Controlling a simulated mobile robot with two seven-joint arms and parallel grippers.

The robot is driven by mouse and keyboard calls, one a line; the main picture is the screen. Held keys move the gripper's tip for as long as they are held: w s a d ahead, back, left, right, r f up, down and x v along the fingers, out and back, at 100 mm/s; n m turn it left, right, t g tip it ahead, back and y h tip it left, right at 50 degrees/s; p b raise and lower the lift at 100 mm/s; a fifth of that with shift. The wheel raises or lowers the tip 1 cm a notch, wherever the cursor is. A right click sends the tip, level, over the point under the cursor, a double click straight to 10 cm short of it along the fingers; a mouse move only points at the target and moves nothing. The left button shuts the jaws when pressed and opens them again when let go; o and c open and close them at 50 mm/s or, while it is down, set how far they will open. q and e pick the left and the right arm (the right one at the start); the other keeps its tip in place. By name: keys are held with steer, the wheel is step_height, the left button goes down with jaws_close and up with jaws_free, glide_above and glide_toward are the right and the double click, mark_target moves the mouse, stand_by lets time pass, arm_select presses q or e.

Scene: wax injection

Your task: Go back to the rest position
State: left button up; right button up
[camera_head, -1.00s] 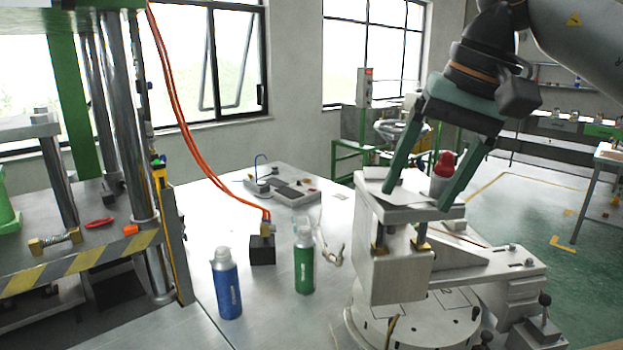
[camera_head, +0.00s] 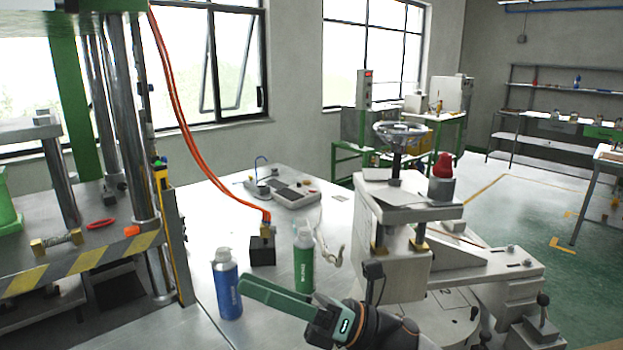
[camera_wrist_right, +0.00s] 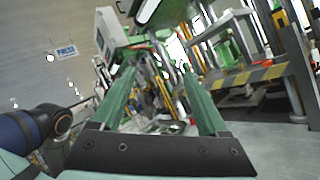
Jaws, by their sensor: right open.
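My right gripper (camera_head: 258,314) is low in the head view, at the front of the metal table. Its green fingers point left, and the lower finger is partly cut off by the bottom edge. In the right wrist view its two fingers (camera_wrist_right: 157,85) stand apart with nothing between them, so it is open and empty. It appears in front of the blue bottle (camera_head: 227,285) and green bottle (camera_head: 303,262), which stand upright. I cannot tell the exact gap to them. My left gripper is in no view.
The grey machine (camera_head: 398,250) with a red knob (camera_head: 443,165) on top stands right of the bottles. A press with a striped edge (camera_head: 80,265) is at the left. Orange hoses (camera_head: 185,120) run down to a black block (camera_head: 262,251). Open floor lies at the far right.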

steer(key=w+d+f+m+t+h, duration=0.1)
steer(key=d+f+m+t+h, duration=0.35)
steer(key=f+m, duration=0.45)
steer(key=w+d+f+m+t+h, duration=0.1)
steer(key=d+f+m+t+h, duration=0.4)
steer(key=m, duration=0.7)
steer(key=w+d+f+m+t+h, duration=0.1)
steer(key=d+f+m+t+h, duration=0.25)
steer(key=f+m+t, duration=0.45)
steer(key=s+d+f+m+g+h, duration=0.3)
steer(key=s+d+f+m+g, duration=0.1)
steer(key=s+f+m, duration=0.3)
steer(key=s+d+f+m+g+h, duration=0.4)
steer(key=s+f+m, duration=0.4)
steer(key=s+f, duration=0.4)
step_height(320, 180, down, 5)
steer(key=shift+s+d+r+m+g+h, duration=0.25)
steer(key=shift+d+g, duration=0.4)
steer(key=shift+d, duration=0.6)
